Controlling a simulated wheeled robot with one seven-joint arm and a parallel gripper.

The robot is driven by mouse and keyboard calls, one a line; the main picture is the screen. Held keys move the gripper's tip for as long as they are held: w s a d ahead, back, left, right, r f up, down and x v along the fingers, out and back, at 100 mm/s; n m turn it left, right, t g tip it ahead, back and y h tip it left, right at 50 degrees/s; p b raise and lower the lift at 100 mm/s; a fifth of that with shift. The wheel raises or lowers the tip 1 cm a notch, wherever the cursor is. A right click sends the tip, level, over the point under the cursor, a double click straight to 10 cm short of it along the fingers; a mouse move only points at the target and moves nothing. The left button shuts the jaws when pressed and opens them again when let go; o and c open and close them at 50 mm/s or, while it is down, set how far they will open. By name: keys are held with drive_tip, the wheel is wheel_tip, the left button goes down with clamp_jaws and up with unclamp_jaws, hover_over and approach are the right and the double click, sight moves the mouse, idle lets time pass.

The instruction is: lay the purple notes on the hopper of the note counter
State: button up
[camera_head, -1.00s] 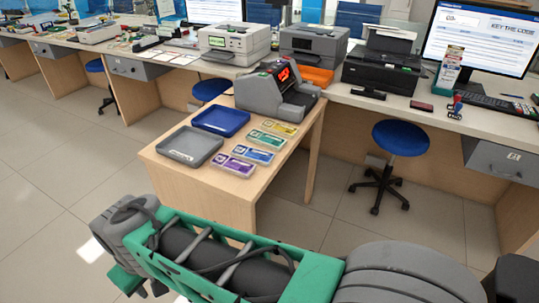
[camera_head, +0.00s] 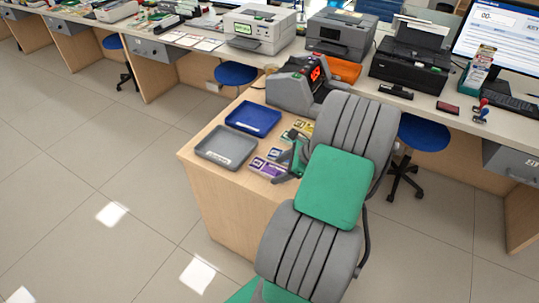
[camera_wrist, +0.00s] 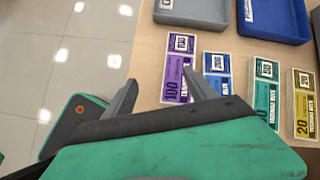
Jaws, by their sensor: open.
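The purple notes (camera_head: 260,167) lie flat near the front edge of the wooden table, and they also show in the wrist view (camera_wrist: 176,72). The note counter (camera_head: 294,86) stands at the back of the table with a red lit display; my arm hides part of its right side. My gripper (camera_head: 290,165) is above the note row. In the wrist view my gripper (camera_wrist: 159,78) is open and empty, its right finger overlapping the right edge of the purple notes and its left finger left of them, over the table edge. The hopper is not clearly visible.
Blue notes (camera_wrist: 217,66), green notes (camera_wrist: 265,88) and yellow notes (camera_wrist: 303,98) lie right of the purple ones. A grey tray (camera_wrist: 192,14) and a blue tray (camera_wrist: 278,30) are beyond. A blue stool (camera_head: 425,134) stands right of the table, partly behind my arm.

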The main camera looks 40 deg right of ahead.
sight(276, 171)
drive_tip(key=d+m, duration=0.1)
drive_tip(key=s+d+m+t, duration=0.1)
drive_tip(key=s+d+m, duration=0.1)
drive_tip(key=d+m, duration=0.1)
drive_tip(key=shift+s+r+p, duration=0.15)
drive_tip(key=shift+s+p, duration=0.1)
drive_tip(key=shift+p, duration=0.1)
drive_tip(key=x, duration=0.7)
drive_tip(key=shift+w+d, duration=0.1)
drive_tip(key=shift+w, duration=0.4)
drive_tip(key=shift+t, duration=0.3)
drive_tip(key=c, duration=1.4)
